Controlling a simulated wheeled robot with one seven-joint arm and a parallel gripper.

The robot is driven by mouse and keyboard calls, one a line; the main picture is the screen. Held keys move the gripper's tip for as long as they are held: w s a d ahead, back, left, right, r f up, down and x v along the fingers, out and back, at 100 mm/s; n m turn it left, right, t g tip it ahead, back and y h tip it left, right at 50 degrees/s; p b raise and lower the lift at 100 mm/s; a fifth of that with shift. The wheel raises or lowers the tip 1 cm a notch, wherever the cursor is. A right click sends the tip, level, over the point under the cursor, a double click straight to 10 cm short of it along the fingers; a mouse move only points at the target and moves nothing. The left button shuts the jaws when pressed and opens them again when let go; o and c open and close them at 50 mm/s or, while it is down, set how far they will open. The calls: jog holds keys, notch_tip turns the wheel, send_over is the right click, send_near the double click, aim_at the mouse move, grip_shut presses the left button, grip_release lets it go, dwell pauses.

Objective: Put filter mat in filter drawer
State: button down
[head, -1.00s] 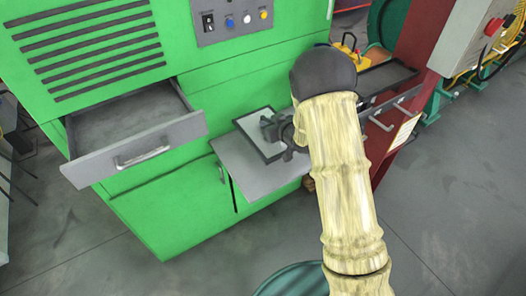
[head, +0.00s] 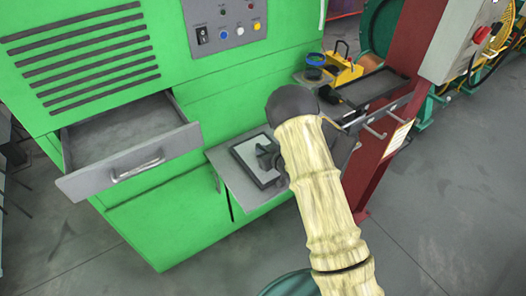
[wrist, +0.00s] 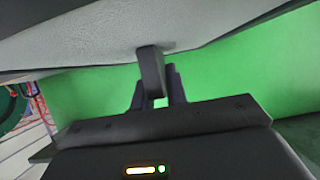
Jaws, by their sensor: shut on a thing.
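The filter mat (head: 250,152), a pale pad in a dark frame, shows in the head view at the grey shelf (head: 227,178) on the green cabinet. My gripper (head: 268,156) is shut on its right side. I cannot tell whether the mat touches the shelf or is just above it. In the wrist view my gripper's fingers (wrist: 157,80) meet a broad light grey surface, seemingly the mat, across the top. The filter drawer (head: 130,165) is pulled open to the left of the mat, and its visible inside looks empty. My forearm hides part of the shelf.
The drawer's front panel with its handle (head: 137,170) sticks out from the cabinet. To the right are a dark tray (head: 375,88), a yellow carrier (head: 343,70), a blue-topped round item (head: 315,62) and a dark red post (head: 405,80).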

jog(key=shift+f, duration=0.25)
jog(key=shift+f, duration=0.15)
jog(key=c, duration=1.4)
grip_release()
jog(key=b+v, duration=0.1)
jog(key=v, duration=1.1)
jog(key=shift+b, duration=0.3)
jog(key=shift+s, duration=0.1)
